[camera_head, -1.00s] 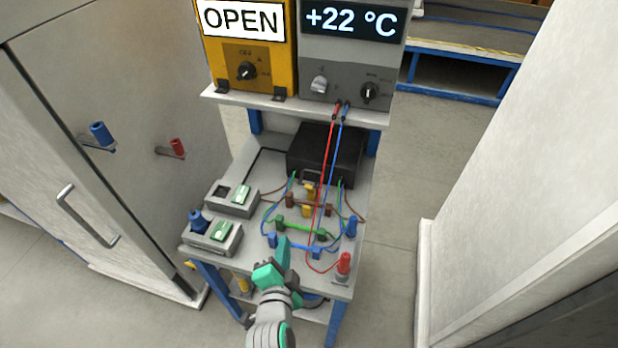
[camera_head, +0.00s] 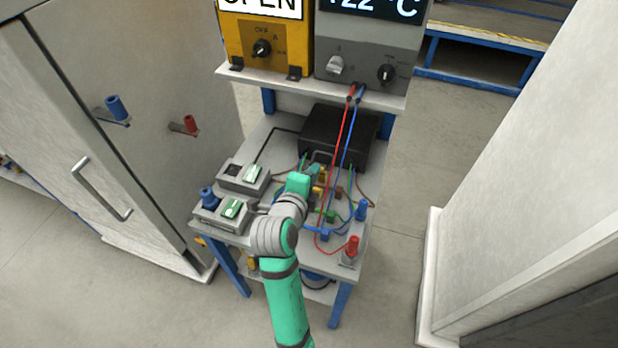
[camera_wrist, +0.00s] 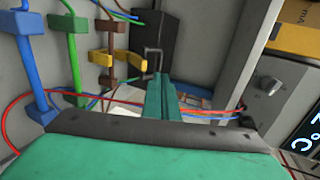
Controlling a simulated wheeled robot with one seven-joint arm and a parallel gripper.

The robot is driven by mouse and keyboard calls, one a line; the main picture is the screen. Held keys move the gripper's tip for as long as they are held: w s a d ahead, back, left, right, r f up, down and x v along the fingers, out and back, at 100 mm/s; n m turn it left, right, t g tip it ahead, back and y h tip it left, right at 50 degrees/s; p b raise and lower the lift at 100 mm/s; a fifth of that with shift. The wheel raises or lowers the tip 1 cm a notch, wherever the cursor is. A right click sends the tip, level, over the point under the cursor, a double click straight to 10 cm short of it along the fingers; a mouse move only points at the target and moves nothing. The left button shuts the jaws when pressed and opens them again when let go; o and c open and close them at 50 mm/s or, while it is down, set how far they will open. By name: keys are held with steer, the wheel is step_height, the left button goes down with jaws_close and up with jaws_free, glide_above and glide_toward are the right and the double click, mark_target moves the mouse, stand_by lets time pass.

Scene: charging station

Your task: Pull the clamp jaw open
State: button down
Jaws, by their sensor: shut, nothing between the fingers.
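My gripper (camera_head: 306,181) is over the bench, close in front of the black box (camera_head: 338,138). In the wrist view its teal fingers (camera_wrist: 161,92) are together and empty. A grey bar handle (camera_wrist: 153,59) on the black box (camera_wrist: 156,30) lies just beyond the fingertips. Two yellow jaw-like pieces (camera_wrist: 128,57) sit left of the fingers, near a brown bar (camera_wrist: 108,59). The yellow pieces (camera_head: 318,189) also show in the head view, partly hidden by my gripper. I cannot tell for certain which part is the clamp jaw. No contact is visible.
Red and blue cables (camera_head: 341,150) hang from the grey instrument (camera_head: 372,45) to the bench, right of my gripper. Green and blue bars (camera_wrist: 70,48) stand at left in the wrist view. Small grey units (camera_head: 243,178) sit at the bench's left. A red post (camera_head: 352,246) stands at the front right.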

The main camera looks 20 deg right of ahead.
mark_target(325, 154)
steer(key=x, duration=0.8)
steer(key=shift+w, duration=0.1)
steer(key=shift+d, duration=0.2)
